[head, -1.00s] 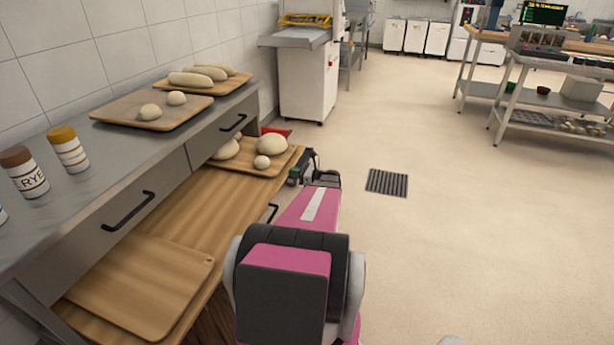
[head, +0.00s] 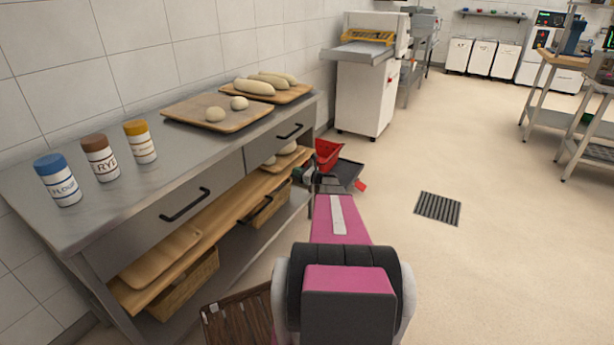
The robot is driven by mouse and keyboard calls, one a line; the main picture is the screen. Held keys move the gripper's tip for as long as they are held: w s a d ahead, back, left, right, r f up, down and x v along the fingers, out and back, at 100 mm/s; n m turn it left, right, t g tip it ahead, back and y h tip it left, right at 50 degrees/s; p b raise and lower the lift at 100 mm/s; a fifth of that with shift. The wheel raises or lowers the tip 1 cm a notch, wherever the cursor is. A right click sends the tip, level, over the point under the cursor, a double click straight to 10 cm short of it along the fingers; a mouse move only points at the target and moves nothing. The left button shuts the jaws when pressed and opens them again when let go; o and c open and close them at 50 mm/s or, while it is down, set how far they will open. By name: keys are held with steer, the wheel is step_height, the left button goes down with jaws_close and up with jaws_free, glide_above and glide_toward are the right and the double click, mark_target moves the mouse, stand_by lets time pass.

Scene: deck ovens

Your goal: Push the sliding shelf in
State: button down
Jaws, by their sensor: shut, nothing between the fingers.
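The wooden sliding shelf (head: 222,222) runs under the drawers of the steel bench (head: 60,225). My gripper (head: 309,172) is shut and empty at the shelf's far end. The fingertips are small and partly hidden by my arm, so I cannot tell whether they touch the shelf.
Jars (head: 101,158) and dough boards (head: 217,112) stand on the bench top. Baskets (head: 188,285) sit below the shelf. A brown slatted item (head: 238,318) is near my base.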

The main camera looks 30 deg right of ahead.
steer(key=shift+x, duration=1)
steer(key=shift+w, duration=0.1)
